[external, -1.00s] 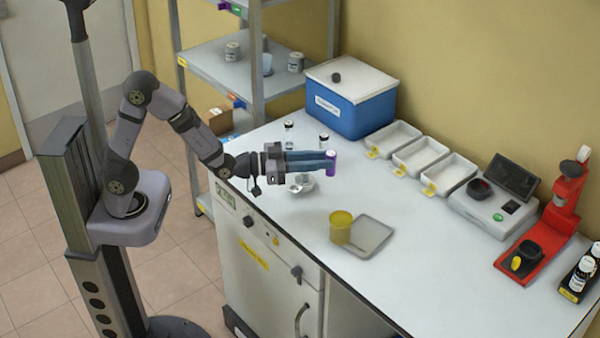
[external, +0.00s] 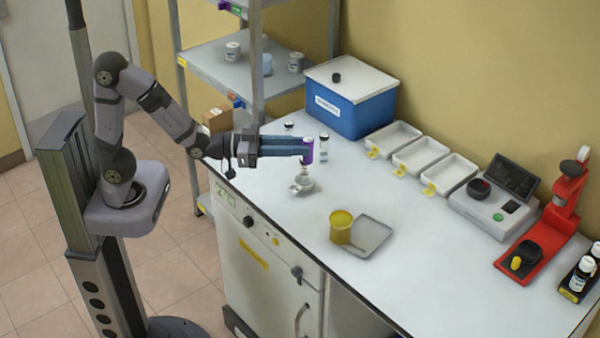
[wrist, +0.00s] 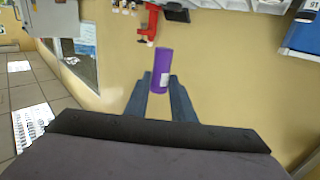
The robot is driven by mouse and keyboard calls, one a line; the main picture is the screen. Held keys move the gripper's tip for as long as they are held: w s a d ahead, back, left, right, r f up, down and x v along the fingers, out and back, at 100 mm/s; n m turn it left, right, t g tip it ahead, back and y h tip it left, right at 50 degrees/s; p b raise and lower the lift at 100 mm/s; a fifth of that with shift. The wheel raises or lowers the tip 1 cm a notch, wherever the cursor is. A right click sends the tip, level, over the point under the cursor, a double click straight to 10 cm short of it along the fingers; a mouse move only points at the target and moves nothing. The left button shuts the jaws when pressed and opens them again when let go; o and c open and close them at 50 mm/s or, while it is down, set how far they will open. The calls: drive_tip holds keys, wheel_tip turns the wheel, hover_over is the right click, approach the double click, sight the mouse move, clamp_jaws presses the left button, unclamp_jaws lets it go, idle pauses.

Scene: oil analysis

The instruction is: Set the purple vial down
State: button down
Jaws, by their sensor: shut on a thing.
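The purple vial (external: 308,152) is upright between the blue fingertips of my gripper (external: 304,147), which is shut on it. The vial is above the left part of the white bench top, just over and behind a small grey-white dish (external: 303,184). In the wrist view the purple vial (wrist: 162,69) stands between the two finger ends of my gripper (wrist: 161,85), with a bit of white label at its side. The finger pads hide part of the vial in the external view.
A white-capped vial (external: 324,141) stands just right of the held one, with a dark-capped one (external: 289,127) behind. A blue box (external: 350,103) stands at the back. A yellow cup (external: 341,228) and grey tray (external: 371,238) are in front.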

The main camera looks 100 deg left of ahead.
drive_tip(key=s+d+f+m+h+p, duration=0.1)
drive_tip(key=s+d+f+p, duration=0.1)
drive_tip(key=p, duration=2)
drive_tip(key=s+d, duration=0.1)
drive_tip(key=s, duration=0.1)
drive_tip(key=shift+s+h, duration=0.3)
drive_tip(key=shift+s, duration=0.1)
drive_tip(key=shift+f, duration=0.2)
wheel_tip(320, 180, down, 5)
drive_tip(key=b, duration=0.5)
